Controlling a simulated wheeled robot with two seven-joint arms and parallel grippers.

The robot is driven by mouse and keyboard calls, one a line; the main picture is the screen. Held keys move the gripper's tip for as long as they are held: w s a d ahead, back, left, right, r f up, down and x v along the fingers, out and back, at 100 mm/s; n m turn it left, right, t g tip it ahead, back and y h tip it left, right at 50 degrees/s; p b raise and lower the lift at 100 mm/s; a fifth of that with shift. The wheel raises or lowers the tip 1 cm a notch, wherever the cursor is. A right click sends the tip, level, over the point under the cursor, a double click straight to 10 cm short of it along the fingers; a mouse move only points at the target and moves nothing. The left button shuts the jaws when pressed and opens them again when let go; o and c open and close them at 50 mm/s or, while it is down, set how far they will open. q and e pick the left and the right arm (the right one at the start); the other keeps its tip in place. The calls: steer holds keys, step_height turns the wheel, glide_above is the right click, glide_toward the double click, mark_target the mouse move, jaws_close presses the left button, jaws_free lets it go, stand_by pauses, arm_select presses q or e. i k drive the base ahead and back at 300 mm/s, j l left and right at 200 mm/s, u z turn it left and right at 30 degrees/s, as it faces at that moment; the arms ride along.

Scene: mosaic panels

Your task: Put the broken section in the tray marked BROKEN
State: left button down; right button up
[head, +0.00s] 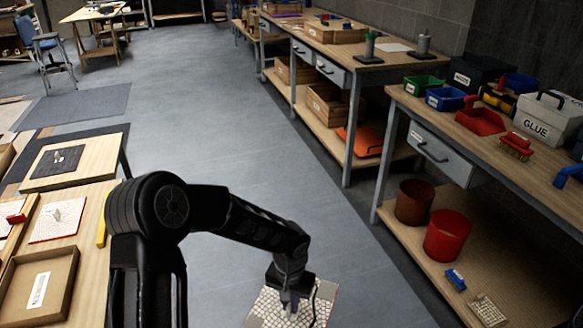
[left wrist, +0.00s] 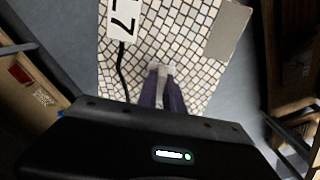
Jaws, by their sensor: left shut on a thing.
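My left gripper (head: 291,302) is shut on a mosaic section (head: 268,308), held out over the floor at the bottom of the head view. In the left wrist view the section (left wrist: 195,45) shows pale tiles, a white label ending in 7, a plain grey patch and a dark curved line. The left fingertips (left wrist: 160,72) meet at a small pale piece on its face. A shallow wooden tray (head: 66,262) with a white label lies at the lower left; its lettering is unreadable to me. I cannot make out the word BROKEN anywhere. My right gripper is out of view.
A table (head: 90,238) at left carries another mosaic panel (head: 58,219) and a board (head: 75,165). At right a workbench (head: 440,125) holds coloured bins and a GLUE box (head: 547,117), with red buckets (head: 447,235) on its lower shelf. The grey floor between is clear.

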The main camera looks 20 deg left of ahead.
mark_target(39, 289)
steer(key=i+j+u, duration=0.35)
steer(key=u, duration=0.15)
steer(key=i+j+u, duration=0.1)
steer(key=i+u, duration=0.85)
steer(key=i+l+u, duration=0.2)
steer(key=i+u, duration=0.3)
steer(key=i+j+u, duration=0.3)
steer(key=i+j, duration=0.15)
steer(key=i, duration=0.15)
